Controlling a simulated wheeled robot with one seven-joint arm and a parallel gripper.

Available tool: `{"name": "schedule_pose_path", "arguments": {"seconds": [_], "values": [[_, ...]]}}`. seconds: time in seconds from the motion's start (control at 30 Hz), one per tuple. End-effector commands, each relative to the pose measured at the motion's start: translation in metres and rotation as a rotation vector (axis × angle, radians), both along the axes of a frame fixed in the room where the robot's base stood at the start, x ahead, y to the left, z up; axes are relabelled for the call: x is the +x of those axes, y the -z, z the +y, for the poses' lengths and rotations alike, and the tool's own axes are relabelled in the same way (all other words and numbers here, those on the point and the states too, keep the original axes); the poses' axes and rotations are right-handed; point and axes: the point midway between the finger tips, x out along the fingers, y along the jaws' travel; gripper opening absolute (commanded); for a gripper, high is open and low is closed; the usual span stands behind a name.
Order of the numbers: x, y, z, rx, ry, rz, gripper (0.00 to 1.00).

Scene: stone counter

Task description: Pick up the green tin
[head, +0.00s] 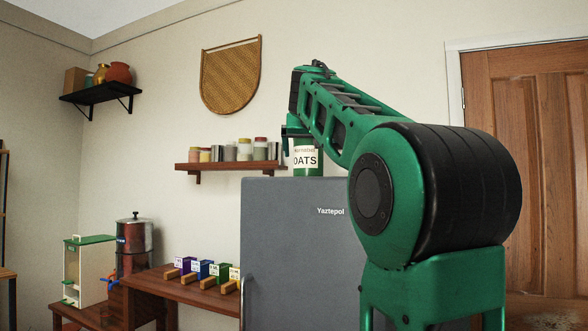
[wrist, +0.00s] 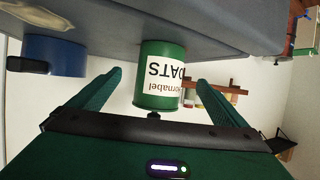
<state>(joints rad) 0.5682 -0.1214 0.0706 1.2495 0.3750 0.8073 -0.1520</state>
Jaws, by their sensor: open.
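The green tin (head: 309,172) stands upright on top of the grey fridge, with a white label reading OATS; my arm hides its upper part in the head view. In the wrist view the tin (wrist: 149,91) appears upside down, with a dark knob on its lid. My gripper (wrist: 159,76) is open, with one green finger on each side of the tin and visible gaps between. In the head view my gripper (head: 290,130) is mostly hidden by my arm. I cannot tell how deep the tin sits between the fingers.
A wall shelf with jars (head: 230,166) hangs to the left. Below it, a wooden counter (head: 185,289) holds several coloured boxes. A wooden door (head: 530,150) is at right.

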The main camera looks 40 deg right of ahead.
Motion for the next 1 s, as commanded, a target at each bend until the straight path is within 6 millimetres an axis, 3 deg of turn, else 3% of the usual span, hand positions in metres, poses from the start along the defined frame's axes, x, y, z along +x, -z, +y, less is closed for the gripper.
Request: {"name": "schedule_pose_path", "arguments": {"seconds": [1.0], "values": [[0.066,0.041,-0.074,0.000,0.007,0.000,0.97]]}}
